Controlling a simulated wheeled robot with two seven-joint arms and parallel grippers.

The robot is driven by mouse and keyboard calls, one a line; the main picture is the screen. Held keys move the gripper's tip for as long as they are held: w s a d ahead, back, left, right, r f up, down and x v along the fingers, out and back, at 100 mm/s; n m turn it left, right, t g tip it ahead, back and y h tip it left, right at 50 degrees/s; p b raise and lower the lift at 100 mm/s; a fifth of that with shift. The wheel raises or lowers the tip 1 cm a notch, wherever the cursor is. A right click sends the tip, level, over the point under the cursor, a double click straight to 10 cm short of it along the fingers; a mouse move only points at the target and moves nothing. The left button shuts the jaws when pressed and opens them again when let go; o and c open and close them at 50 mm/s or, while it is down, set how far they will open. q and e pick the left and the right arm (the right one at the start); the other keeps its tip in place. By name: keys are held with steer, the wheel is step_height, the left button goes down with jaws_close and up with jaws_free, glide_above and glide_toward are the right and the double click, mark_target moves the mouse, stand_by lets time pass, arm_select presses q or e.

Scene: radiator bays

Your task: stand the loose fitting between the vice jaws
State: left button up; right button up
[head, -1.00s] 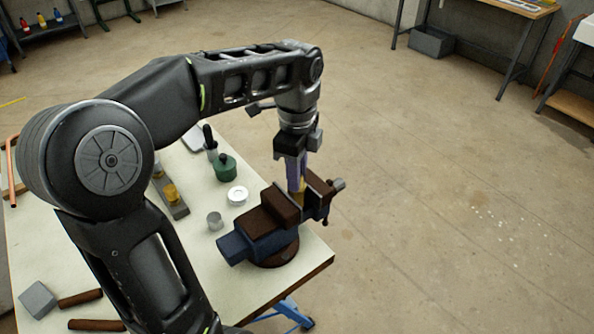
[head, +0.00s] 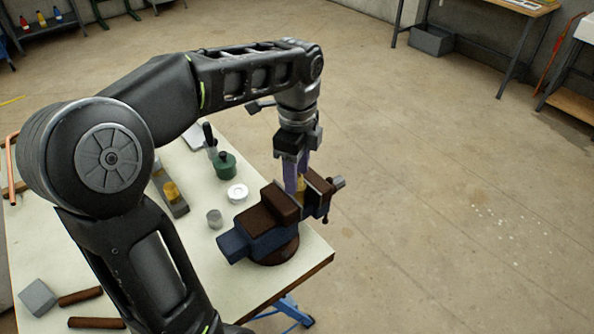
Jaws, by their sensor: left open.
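The vice (head: 262,243) is blue with brown jaws and stands at the right front corner of the bench. A brass-yellow fitting (head: 301,184) shows between the vice jaws, partly hidden by my gripper's fingers and the near jaw. My left gripper (head: 297,186) points straight down over the jaw gap. Its purple fingers are open around the fitting's upper part. Whether they touch it cannot be told. My right gripper is not in view. Another yellow fitting (head: 171,191) stands in a grey holder (head: 180,209) left of the vice.
On the pale bench (head: 215,265) stand a green container (head: 224,166), a white ring-shaped item (head: 237,192) and a small grey cylinder (head: 215,219). A grey block (head: 38,299) and brown rods (head: 82,296) lie front left. The floor to the right is clear.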

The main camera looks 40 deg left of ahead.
arm_select(q)
steer(key=shift+r, duration=0.3)
step_height(320, 180, up, 7)
steer(key=p, duration=0.4)
steer(key=shift+r, duration=0.1)
steer(key=shift+d, duration=0.1)
